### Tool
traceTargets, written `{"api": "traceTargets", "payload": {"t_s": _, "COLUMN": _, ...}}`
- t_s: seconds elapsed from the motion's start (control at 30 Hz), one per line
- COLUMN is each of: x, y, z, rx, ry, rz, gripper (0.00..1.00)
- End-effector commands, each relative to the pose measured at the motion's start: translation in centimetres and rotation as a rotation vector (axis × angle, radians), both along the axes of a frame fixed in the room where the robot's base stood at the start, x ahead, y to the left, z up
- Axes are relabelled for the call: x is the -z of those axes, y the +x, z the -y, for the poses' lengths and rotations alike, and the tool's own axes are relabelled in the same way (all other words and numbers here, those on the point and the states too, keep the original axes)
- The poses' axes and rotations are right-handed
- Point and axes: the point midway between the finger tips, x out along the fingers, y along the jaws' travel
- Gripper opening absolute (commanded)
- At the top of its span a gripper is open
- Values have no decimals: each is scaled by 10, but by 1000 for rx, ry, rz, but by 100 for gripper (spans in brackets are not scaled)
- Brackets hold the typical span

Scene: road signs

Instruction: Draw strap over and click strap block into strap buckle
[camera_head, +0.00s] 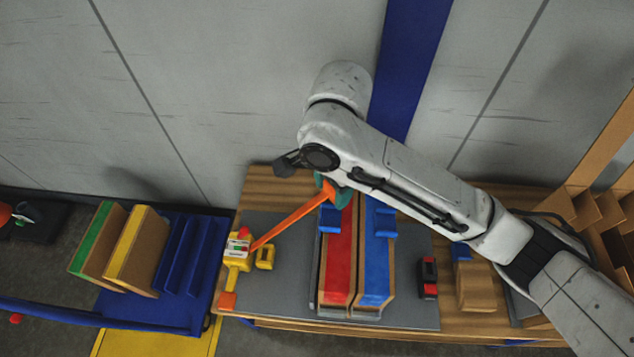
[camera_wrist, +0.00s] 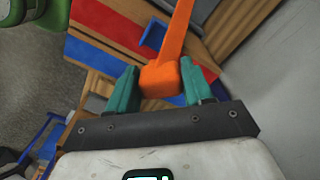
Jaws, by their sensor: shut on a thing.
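An orange strap (camera_head: 288,220) runs taut and slanting from a yellow fixture (camera_head: 238,248) at the left of the grey mat up to my gripper (camera_head: 329,188). In the wrist view, the orange strap block (camera_wrist: 160,80) sits between the teal fingers of my gripper (camera_wrist: 158,88), which is shut on it. The gripper is above the far end of the red and blue signs, partly hidden by my arm. A small red-and-black piece (camera_head: 428,278), possibly the strap buckle, is on the mat to the right of the signs.
A red sign (camera_head: 339,262) and a blue sign (camera_head: 378,265) lie side by side, with blue blocks (camera_head: 329,218) at their far ends. A wooden block (camera_head: 474,287) stands at right. A blue rack (camera_head: 185,265) with upright boards is at left. A grey wall is behind.

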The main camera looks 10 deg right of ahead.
Motion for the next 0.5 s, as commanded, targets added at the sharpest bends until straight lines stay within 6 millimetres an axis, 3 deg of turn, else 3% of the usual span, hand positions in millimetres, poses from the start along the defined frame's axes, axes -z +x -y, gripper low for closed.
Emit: {"api": "traceTargets", "payload": {"t_s": 0.5, "x": -5, "y": -14, "z": 48, "rx": -631, "ry": 0, "rz": 1, "gripper": 31}}
